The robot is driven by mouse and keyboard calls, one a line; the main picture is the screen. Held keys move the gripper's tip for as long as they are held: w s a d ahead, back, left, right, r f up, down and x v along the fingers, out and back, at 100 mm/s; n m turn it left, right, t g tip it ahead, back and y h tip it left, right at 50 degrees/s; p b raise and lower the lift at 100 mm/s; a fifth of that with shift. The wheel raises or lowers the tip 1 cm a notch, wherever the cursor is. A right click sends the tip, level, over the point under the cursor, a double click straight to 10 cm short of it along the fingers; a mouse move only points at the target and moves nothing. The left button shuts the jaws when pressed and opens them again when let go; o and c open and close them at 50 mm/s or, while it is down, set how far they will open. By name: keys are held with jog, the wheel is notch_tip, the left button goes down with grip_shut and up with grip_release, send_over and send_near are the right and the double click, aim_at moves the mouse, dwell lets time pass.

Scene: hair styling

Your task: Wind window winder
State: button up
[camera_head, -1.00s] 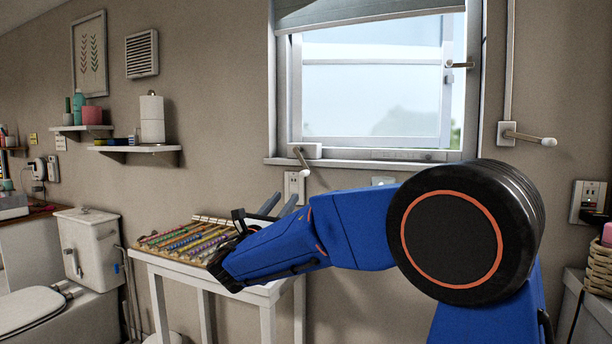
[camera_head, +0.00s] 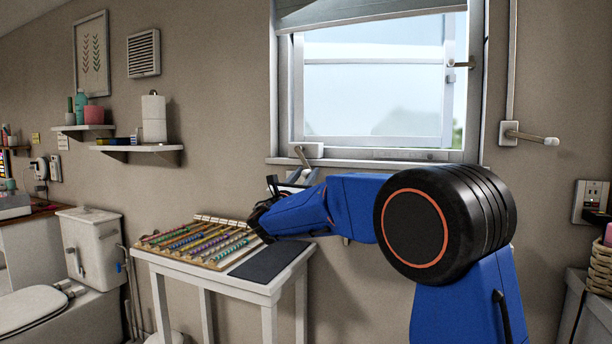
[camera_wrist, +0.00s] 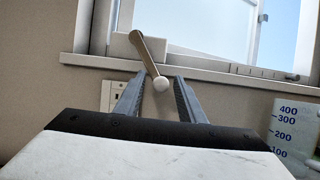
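The window winder (camera_head: 299,154) is a small crank arm on a white box at the lower left of the window frame. In the wrist view the winder (camera_wrist: 147,53) slants down to the right and ends in a white ball knob. I see gaps on both sides, but cannot tell whether the knob is at fingertip depth. The window (camera_head: 375,95) appears to stand open.
A second crank with a pale handle (camera_head: 530,138) is on the wall right of the window. A white table (camera_head: 225,283) below my arm holds a rack of colourful rods (camera_head: 195,243) and a dark mat (camera_head: 268,260). A wall socket (camera_wrist: 108,96) is behind the left finger.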

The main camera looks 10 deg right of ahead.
jog(key=shift+w+d, duration=0.1)
jog(key=shift+w, duration=0.05)
grip_shut()
jog(key=shift+r, duration=0.1)
jog(key=shift+d+r, duration=0.1)
